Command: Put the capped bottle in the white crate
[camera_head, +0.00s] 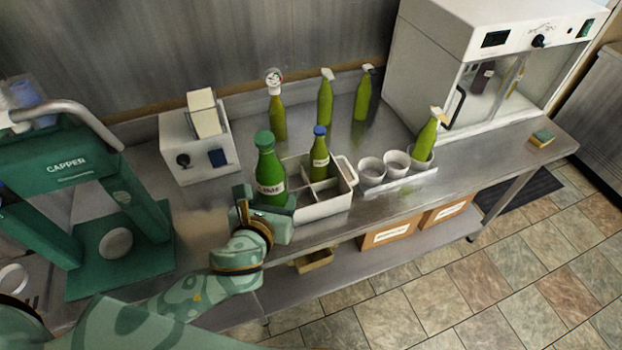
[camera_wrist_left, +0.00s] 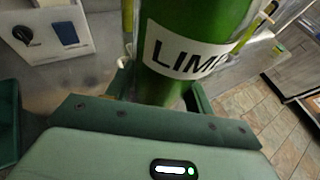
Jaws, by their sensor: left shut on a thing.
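A green bottle (camera_head: 269,166) with a green cap and a white label stands upright in my left gripper (camera_head: 268,205). The gripper is shut on its lower part. In the left wrist view the bottle (camera_wrist_left: 190,50) fills the middle, its label reading "LIM" and partly cut off. The white crate (camera_head: 325,207) is just right of the bottle and has dividers. A green bottle with a blue cap (camera_head: 319,158) stands in a rear compartment. The held bottle overlaps the crate's left end in the head view; I cannot tell how far above the table it is. My right gripper is not in view.
Several green bottles with pale tops, one of them here (camera_head: 325,100), stand behind the crate. White cups (camera_head: 371,170) in a rack holding a tilted bottle (camera_head: 425,138) are to the right. A white box machine (camera_head: 195,145) and the green capper (camera_head: 75,185) are left.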

